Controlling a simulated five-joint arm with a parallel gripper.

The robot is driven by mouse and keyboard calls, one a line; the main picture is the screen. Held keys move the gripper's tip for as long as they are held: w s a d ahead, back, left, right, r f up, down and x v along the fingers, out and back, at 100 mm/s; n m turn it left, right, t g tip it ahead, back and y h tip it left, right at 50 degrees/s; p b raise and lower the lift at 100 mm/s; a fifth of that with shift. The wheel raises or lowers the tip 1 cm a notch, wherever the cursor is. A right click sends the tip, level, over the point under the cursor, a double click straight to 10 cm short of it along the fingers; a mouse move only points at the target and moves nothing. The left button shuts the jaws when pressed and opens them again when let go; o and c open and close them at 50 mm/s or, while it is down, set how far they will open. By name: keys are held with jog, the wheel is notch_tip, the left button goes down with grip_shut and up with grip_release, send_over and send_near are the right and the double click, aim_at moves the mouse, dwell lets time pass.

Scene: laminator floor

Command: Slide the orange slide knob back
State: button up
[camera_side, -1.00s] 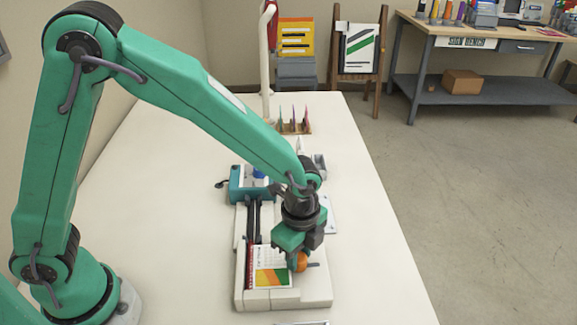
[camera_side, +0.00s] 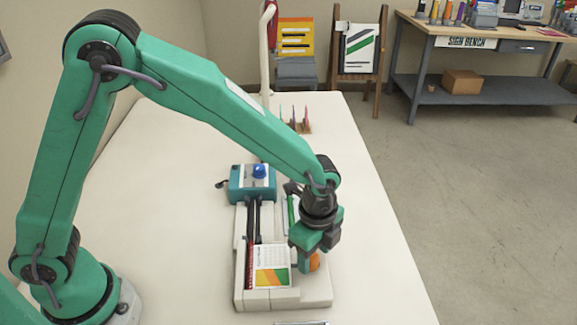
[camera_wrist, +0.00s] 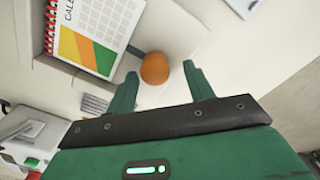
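The orange slide knob (camera_side: 314,262) is at the front right of the pale laminator base, right of a calendar sheet (camera_side: 271,268). My gripper (camera_side: 307,264) points down at it from above and partly covers it in the side view. In the wrist view the rounded knob (camera_wrist: 154,68) shows between the two green fingertips of my gripper (camera_wrist: 161,71). The fingers stand apart. The knob is close to the left finger, with a clear gap to the right finger. The knob's slot is mostly hidden.
A teal unit with a blue knob (camera_side: 259,171) sits at the back end of dark rails (camera_side: 253,222). A small rack (camera_side: 295,124) stands farther back on the white table (camera_side: 370,240). The table is clear to the right of the laminator.

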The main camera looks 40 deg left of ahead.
aim_at(314, 255)
jog(key=shift+s+a+r, duration=0.1)
jog(key=shift+r, duration=3.8)
jog(key=shift+a+r, duration=0.35)
jog(key=s+a+r+n+t, duration=0.2)
jog(key=s+a+r+n, duration=0.2)
jog(key=s+a+n, duration=0.1)
jog(key=s+a+r+n+t, duration=0.1)
jog(key=s+a+r+n, duration=0.3)
jog(key=a+n, duration=0.3)
jog(key=s+a+r+n+t, duration=0.2)
jog(key=s+a+r+n, duration=0.2)
jog(key=a, duration=0.7)
jog(key=shift+s+n+t, duration=0.3)
jog(key=shift+s+n, duration=0.65)
jog(key=shift+n, duration=0.05)
